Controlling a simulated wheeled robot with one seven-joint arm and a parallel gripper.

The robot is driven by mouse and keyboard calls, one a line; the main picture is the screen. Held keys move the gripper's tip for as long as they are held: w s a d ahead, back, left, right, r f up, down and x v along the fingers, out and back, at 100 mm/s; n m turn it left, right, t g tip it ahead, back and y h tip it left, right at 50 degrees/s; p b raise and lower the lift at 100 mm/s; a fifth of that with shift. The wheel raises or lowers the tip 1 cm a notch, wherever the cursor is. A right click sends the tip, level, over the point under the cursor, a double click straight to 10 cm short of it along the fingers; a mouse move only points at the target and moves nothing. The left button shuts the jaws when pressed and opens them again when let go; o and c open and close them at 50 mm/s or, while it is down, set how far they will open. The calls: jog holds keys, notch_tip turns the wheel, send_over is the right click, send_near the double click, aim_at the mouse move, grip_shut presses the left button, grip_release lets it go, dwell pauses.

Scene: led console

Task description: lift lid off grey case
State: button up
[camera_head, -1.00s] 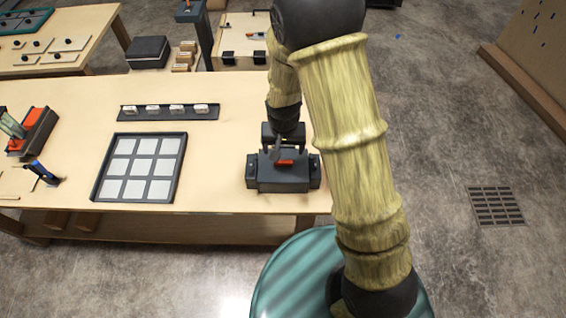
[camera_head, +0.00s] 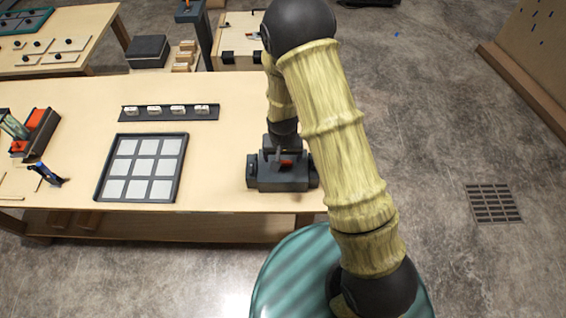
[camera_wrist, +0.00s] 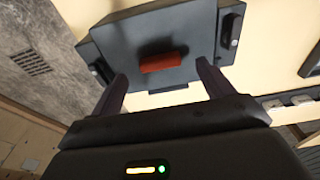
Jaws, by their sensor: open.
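The grey case (camera_head: 283,184) stands at the right end of the wooden table, with dark latches at its left and right ends. Its lid (camera_wrist: 160,35) has a red handle (camera_wrist: 162,61) on top, which also shows in the head view (camera_head: 286,163). My gripper (camera_wrist: 160,84) is open above the lid. In the wrist view its two fingers stand apart, one on either side of the red handle's line, with no contact visible. In the head view my gripper (camera_head: 279,155) partly hides the handle and the back of the lid.
A dark-framed tray of pale squares (camera_head: 97,185) lies left of the case. A dark rack (camera_head: 190,114) with several white pieces lies behind it. A red and dark device (camera_head: 41,122) stands at the far left. Bare table lies between tray and case.

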aim_at(283, 162)
jog(key=shift+w+f+p, duration=0.15)
jog(key=shift+f+p, duration=0.15)
jog(key=shift+f, duration=0.55)
jog(key=shift+w+f+p, duration=0.15)
jog(key=shift+f+p, duration=0.1)
jog(key=shift+f, duration=0.55)
jog(key=c, duration=1.1)
